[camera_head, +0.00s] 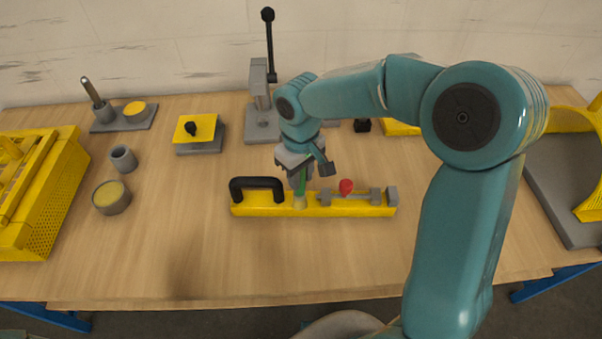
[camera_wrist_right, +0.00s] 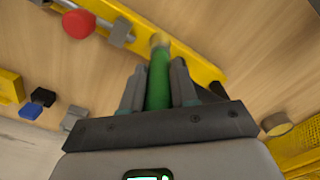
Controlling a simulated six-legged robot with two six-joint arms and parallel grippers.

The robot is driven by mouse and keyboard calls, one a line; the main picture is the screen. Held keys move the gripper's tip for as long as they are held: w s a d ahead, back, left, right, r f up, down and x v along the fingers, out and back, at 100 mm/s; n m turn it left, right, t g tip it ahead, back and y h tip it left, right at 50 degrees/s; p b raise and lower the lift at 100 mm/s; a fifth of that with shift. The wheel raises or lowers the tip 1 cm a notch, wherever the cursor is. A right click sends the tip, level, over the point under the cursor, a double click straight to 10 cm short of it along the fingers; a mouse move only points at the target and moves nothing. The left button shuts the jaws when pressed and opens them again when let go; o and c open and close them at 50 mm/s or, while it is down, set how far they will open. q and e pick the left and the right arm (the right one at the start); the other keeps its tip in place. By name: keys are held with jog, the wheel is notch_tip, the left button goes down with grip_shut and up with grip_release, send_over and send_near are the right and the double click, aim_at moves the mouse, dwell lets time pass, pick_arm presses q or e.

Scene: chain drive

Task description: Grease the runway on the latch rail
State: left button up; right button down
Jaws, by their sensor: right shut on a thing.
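The latch rail (camera_head: 335,211) is a long yellow bar lying across the middle of the table. It carries a black handle (camera_head: 257,183) at its left end and a grey bolt with a red knob (camera_head: 346,186) at its right. My right gripper (camera_head: 298,176) is above the rail, shut on a green-handled brush (camera_wrist_right: 158,82). The brush points down. Its pale bristle tip (camera_wrist_right: 159,40) meets the rail's top between the handle and the bolt, apparently touching it. Any grease on the rail is too small to tell. My left gripper is not in view.
A grey tin of yellow grease (camera_head: 111,198) stands at the left, beside a small grey cup (camera_head: 123,158). A yellow crate (camera_head: 45,205) fills the left edge. A lever press (camera_head: 262,115) stands behind the rail. The table in front of the rail is clear.

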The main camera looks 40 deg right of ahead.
jog(key=shift+s+a+r, duration=0.1)
jog(key=shift+s+r, duration=0.05)
jog(key=shift+r, duration=0.1)
jog(key=shift+s+r+p, duration=0.15)
jog(key=shift+r+p, duration=0.5)
jog(key=shift+r, duration=0.3)
jog(key=shift+w+r+p, duration=0.2)
jog(key=shift+r+p, duration=0.1)
jog(key=shift+p, duration=0.1)
jog(key=shift+r, duration=0.3)
jog(key=shift+r+p, duration=0.85)
jog(key=shift+p, duration=0.05)
notch_tip(320, 180, up, 2)
jog(key=shift+r+p, duration=0.1)
jog(key=shift+p, duration=0.8)
jog(key=shift+s+r, duration=0.1)
jog(key=shift+r, duration=0.2)
